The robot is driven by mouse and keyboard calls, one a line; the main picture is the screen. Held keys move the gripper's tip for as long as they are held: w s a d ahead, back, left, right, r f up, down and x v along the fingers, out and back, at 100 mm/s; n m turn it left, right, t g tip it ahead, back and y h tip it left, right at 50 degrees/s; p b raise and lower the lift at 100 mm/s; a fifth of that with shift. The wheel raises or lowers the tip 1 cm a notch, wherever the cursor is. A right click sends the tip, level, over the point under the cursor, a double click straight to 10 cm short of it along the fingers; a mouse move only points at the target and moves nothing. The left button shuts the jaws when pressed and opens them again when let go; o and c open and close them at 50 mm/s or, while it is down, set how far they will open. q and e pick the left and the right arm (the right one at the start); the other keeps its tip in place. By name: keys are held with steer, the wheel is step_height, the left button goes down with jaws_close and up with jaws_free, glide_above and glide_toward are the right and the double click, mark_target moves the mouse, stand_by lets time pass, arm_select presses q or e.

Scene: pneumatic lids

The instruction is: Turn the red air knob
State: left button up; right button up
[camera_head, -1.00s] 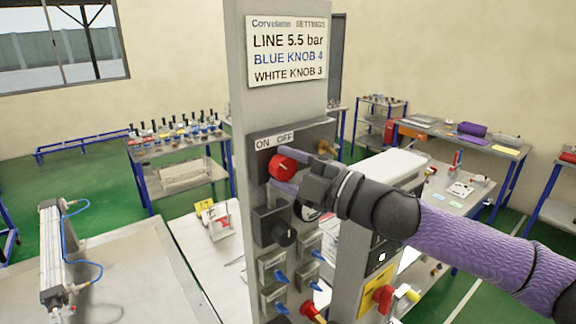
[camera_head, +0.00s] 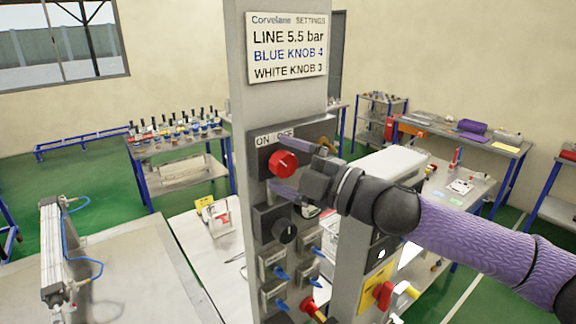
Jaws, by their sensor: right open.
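The red air knob (camera_head: 283,165) sits on the dark upper panel of the grey post, just below the ON and OFF labels (camera_head: 273,138). My right gripper (camera_head: 284,164) reaches in from the right and is open. One purple finger is above the knob, across the OFF label, and the other is below it. Both fingers look clear of the knob, though their depth is hard to judge. My left gripper is out of view.
The settings sign (camera_head: 287,48) is on the post above. Below the red knob are a black knob (camera_head: 285,231), a partly hidden gauge and several blue-levered valves (camera_head: 281,272). A pneumatic cylinder (camera_head: 50,250) stands on the left bench.

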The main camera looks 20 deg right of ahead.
steer(key=b+v, duration=0.6)
steer(key=v, duration=0.4)
